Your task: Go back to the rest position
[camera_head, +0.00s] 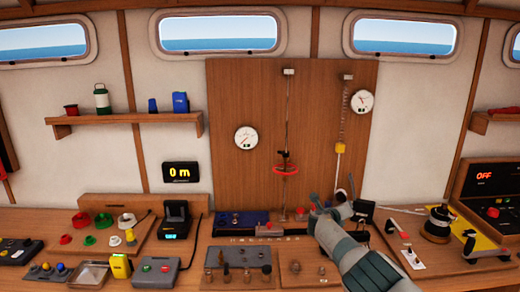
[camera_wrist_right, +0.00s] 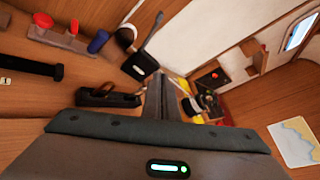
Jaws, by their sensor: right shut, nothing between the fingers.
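My right arm reaches in from the lower right in the head view, over the wooden workbench (camera_head: 205,262). Its gripper (camera_head: 344,193) is above the back of the bench, in front of the wooden wall panel (camera_head: 225,95). In the right wrist view the two fingers of this gripper (camera_wrist_right: 160,88) lie together, shut and empty. No thing is held by it. My left gripper is in neither view.
A winch-like drum (camera_head: 437,226) and levers stand right of my arm. Boxes, cups and a yellow handheld device (camera_head: 121,266) crowd the left bench.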

